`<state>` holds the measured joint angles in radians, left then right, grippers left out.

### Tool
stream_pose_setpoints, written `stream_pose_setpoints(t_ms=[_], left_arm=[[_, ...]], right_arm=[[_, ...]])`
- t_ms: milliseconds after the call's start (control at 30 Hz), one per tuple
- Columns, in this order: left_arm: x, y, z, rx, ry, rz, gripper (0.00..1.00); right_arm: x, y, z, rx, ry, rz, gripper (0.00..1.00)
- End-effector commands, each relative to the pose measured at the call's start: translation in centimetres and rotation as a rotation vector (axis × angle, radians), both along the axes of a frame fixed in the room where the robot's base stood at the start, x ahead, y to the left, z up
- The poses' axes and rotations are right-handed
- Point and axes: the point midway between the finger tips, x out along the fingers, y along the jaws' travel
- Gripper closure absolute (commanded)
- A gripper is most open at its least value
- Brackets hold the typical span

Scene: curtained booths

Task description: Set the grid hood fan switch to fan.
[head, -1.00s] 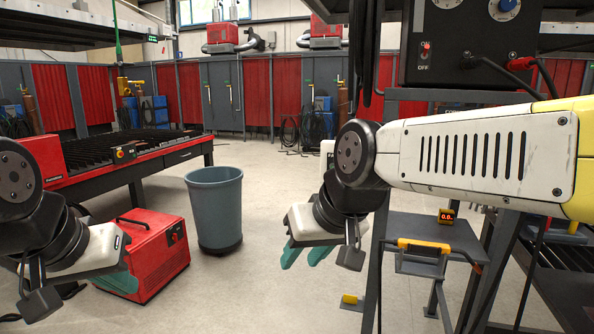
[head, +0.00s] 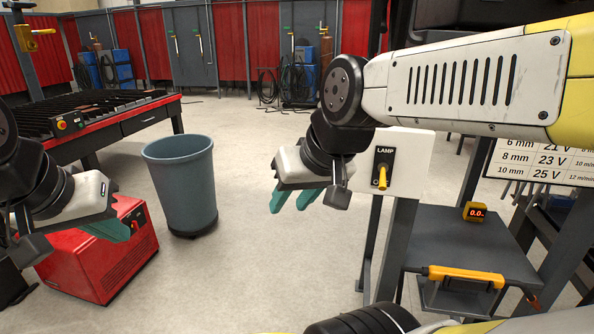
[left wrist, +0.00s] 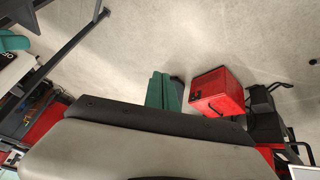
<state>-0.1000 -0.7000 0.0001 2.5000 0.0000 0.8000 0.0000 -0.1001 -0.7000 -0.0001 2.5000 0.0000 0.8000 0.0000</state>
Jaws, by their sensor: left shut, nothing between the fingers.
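A white box labelled LAMP (head: 408,165) stands beside my right gripper in the head view. Its black plate carries a yellow lever (head: 382,177) pointing down. No switch marked as the grid hood fan is readable. My right gripper (head: 296,198), with teal fingertips apart and empty, is left of the box, seemingly in front of it. I cannot tell the depth gap. My left gripper (head: 108,229) is at the left edge, shut and empty, in front of a red machine. Its teal fingers (left wrist: 163,91) also show together in the left wrist view.
A slatted red table (head: 110,128) with a button box is at the left. A blue-grey bin (head: 184,195) and red machine (head: 88,262) stand on the floor. A grey stand (head: 465,237) is at the right. Open floor lies between bin and stand.

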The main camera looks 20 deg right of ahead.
Motion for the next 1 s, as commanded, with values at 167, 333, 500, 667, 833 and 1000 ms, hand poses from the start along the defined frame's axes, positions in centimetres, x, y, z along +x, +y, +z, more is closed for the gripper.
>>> stream_pose_setpoints(t_ms=[167,333,500,667,833,1000], left_arm=[[0.0,0.0,0.0,0.0,0.0,0.0,1.0],[0.0,0.0,0.0,0.0,0.001,0.001,1.0],[0.7,-1.1,-0.4,-0.021,0.083,0.0,1.0],[2.4,-4.5,-1.7,-0.084,0.299,-0.006,1.0],[4.3,-9.7,-3.6,-0.185,0.591,-0.022,1.0],[5.7,-15.1,-5.3,-0.307,0.895,-0.047,1.0]], right_arm=[[0.0,0.0,0.0,0.0,0.0,0.0,0.64],[0.0,0.0,0.0,0.0,0.0,0.0,0.64],[0.0,0.0,0.0,0.0,0.0,0.0,0.64],[0.0,0.0,0.0,0.0,0.0,0.0,0.64],[0.0,0.0,0.0,0.0,0.0,0.0,0.64],[0.0,0.0,0.0,0.0,0.0,0.0,0.64]])
